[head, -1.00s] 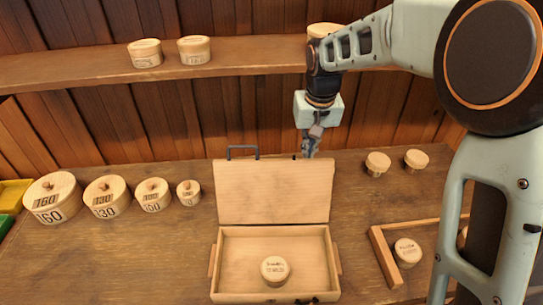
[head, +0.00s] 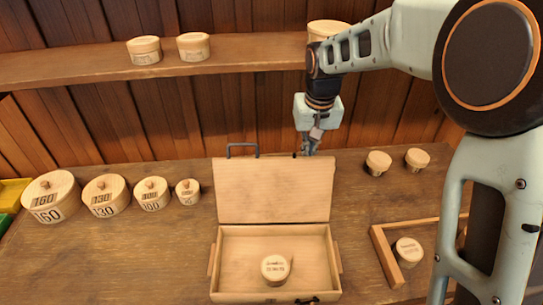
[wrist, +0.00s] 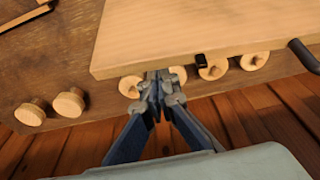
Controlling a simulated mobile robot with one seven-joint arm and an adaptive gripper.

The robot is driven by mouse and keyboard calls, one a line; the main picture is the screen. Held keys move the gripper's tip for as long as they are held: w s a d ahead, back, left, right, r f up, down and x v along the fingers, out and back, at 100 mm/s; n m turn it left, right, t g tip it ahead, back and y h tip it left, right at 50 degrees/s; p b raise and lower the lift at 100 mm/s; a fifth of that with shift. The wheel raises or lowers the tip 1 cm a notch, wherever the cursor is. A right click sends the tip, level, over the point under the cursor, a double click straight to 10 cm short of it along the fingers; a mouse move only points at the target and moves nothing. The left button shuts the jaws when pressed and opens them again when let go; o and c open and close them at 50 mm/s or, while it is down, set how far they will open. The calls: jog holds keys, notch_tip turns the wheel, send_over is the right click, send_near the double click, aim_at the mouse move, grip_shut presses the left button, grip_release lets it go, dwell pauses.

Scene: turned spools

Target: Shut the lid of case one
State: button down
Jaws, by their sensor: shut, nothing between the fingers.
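A wooden case (head: 226,259) stands on the table with its lid (head: 275,190) raised and leaning up at the back. One round wooden piece (head: 275,268) with printed text lies inside the case. My gripper (head: 309,152) is shut and empty behind the lid's top edge, right of the lid's middle. In the wrist view the shut fingertips (wrist: 160,78) are close to the lid's edge (wrist: 200,40). I cannot tell whether they touch it. The lid has a dark handle (head: 242,147) and a small dark catch (wrist: 201,60).
Several lidded round boxes (head: 106,196) stand in a row at the left. Two knobs (head: 378,162) stand at the back right, and a wooden tray (head: 383,259) with a round piece is at the right. A shelf (head: 235,60) with round boxes runs along the wooden wall.

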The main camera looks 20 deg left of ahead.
jog(key=shift+f+b, duration=0.65)
jog(key=shift+f, duration=0.4)
jog(key=shift+s, duration=0.1)
jog(key=shift+s+d+b, duration=0.5)
jog(key=shift+s+d, duration=0.1)
jog(key=shift+s, duration=0.9)
jog(key=shift+s+d+b, duration=0.55)
jog(key=shift+s, duration=1)
jog(key=shift+s+d+b, duration=0.5)
jog(key=shift+s+d, duration=0.1)
jog(key=shift+s, duration=0.9)
notch_tip(320, 180, up, 8)
jog(key=p, duration=0.6)
send_over(313, 186)
jog(key=s, duration=0.4)
jog(key=shift+w+d, duration=0.15)
jog(key=shift+d, duration=0.05)
jog(key=shift+d, duration=0.1)
